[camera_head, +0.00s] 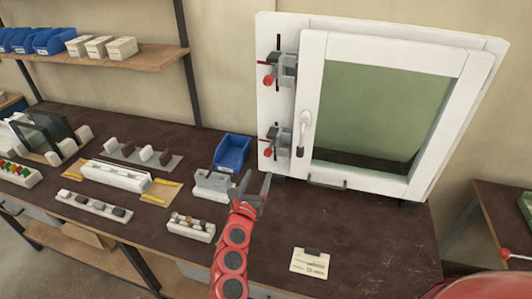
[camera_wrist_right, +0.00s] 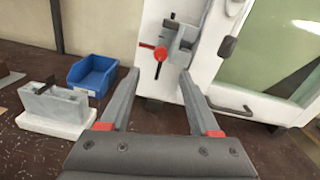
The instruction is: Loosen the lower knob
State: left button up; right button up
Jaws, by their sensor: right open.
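The lower knob (camera_head: 268,152) is red and sits on the lower grey clamp (camera_head: 278,138), on the left of the white window frame. In the right wrist view the red knob (camera_wrist_right: 160,53) shows with a red lever arm beside the grey clamp (camera_wrist_right: 180,40). The upper red knob (camera_head: 268,80) is on the upper clamp (camera_head: 286,68). My right gripper (camera_head: 256,182) is open and empty, below and left of the lower knob in the head view. In the right wrist view the knob appears between and beyond the fingertips (camera_wrist_right: 158,74), apart from them. My left gripper is not in view.
A blue bin (camera_head: 231,152) and a grey block on a white base (camera_head: 212,185) stand to the left. A label card (camera_head: 309,263) lies in front. The bench's right part is mostly clear.

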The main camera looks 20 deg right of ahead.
aim_at(267, 154)
jog(key=p+x, duration=0.2)
jog(key=x, duration=0.7)
jog(key=shift+r, duration=0.15)
jog(key=shift+w+d, duration=0.2)
grip_shut()
